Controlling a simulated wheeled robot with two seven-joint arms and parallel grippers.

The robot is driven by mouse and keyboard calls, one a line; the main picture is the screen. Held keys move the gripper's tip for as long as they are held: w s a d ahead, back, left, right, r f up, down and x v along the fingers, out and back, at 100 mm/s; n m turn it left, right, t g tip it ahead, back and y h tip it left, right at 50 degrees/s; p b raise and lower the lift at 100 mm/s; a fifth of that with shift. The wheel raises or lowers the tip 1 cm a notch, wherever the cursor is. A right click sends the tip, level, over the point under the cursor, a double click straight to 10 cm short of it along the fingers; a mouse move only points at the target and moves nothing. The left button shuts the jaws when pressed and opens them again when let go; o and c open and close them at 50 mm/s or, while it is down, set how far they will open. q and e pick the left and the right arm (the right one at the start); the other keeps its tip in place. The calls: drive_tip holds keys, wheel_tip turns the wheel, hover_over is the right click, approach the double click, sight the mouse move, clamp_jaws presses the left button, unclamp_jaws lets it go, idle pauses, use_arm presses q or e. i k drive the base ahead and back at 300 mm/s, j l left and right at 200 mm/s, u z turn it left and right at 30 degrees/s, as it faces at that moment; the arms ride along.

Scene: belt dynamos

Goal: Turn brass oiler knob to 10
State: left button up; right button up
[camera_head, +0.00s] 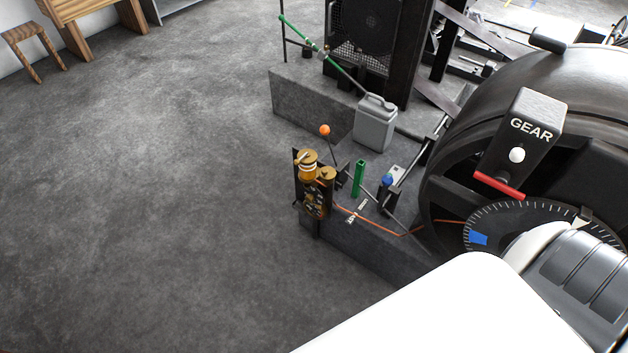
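The brass oiler (315,185) stands at the front left corner of the grey concrete plinth, near the middle of the picture. It has round brass tops; the upper left one (308,157) sits above an amber band, and another (326,174) sits lower right. I cannot tell for sure which part is the knob, and no scale or number on it is readable. White and grey links of my own arm fill the lower right. Neither gripper's fingers show in this view.
A lever with an orange ball (325,130), a green post (359,178) and a blue-topped lever (387,181) stand near the oiler. A grey jerrycan (375,124) is behind. The GEAR box (524,143) and graduated dial (480,239) are at right. Floor at left is clear.

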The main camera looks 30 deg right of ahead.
sight(309, 198)
drive_tip(key=i+j+z, duration=0.1)
drive_tip(key=z, duration=0.65)
drive_tip(key=i+j+z, duration=0.25)
drive_tip(key=j+z, duration=0.25)
drive_tip(key=j, duration=0.2)
drive_tip(key=i+j+z, duration=0.2)
drive_tip(key=j, duration=0.2)
drive_tip(key=j+z, duration=0.25)
drive_tip(key=k+j, duration=0.05)
drive_tip(key=j, duration=0.05)
